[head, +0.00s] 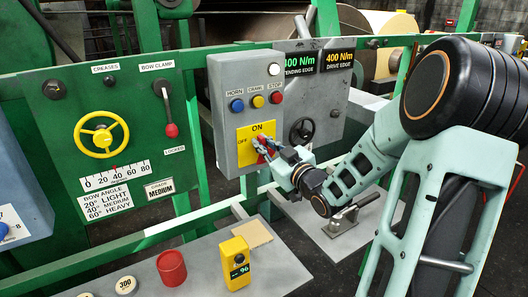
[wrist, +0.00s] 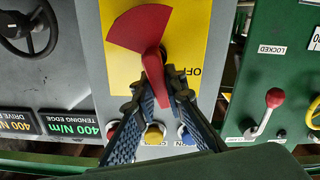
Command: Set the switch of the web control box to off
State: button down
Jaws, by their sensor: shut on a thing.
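The web control box (head: 229,105) is a grey box on the green frame, left of my arm. Its yellow plate (head: 245,157) is marked ON at the top and OFF at the left. The red switch (head: 262,144) sits on this plate, partly covered by my gripper (head: 270,151). The wrist view is upside down; there the red switch (wrist: 138,28) shows as a wide fan narrowing to a grip. My gripper (wrist: 157,77) is shut on that narrow part. The fingers hide part of the switch, so its exact setting is hard to tell.
Blue, yellow and red buttons (head: 256,101) are on the box above the plate. A bow clamp lever with a red knob (head: 171,130) and a yellow handwheel (head: 103,137) are at left. A red cup (head: 171,268) and yellow device (head: 235,264) stand on the grey shelf below.

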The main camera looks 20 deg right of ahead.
jog(key=n+b, duration=0.2)
jog(key=b, duration=0.2)
jog(key=a+f+n+b, duration=0.1)
jog(key=n+b, duration=0.2)
jog(key=b, duration=0.1)
jog(key=f+n+b, duration=0.1)
jog(key=n+b, duration=0.2)
jog(key=b, duration=0.1)
jog(key=shift+s+a+b, duration=0.2)
jog(key=shift+a+b, duration=0.1)
jog(key=shift+b, duration=0.05)
jog(key=n+b, duration=0.1)
jog(key=b, duration=0.1)
jog(key=n+b, duration=0.3)
jog(key=b, duration=0.1)
jog(key=shift+a+f, duration=0.1)
jog(key=shift+f, duration=0.2)
jog(key=n+b, duration=0.2)
jog(key=shift+n, duration=0.3)
jog(key=shift+b, duration=0.3)
jog(key=c, duration=2)
grip_release()
jog(key=shift+o, duration=0.2)
jog(key=shift+r, duration=0.1)
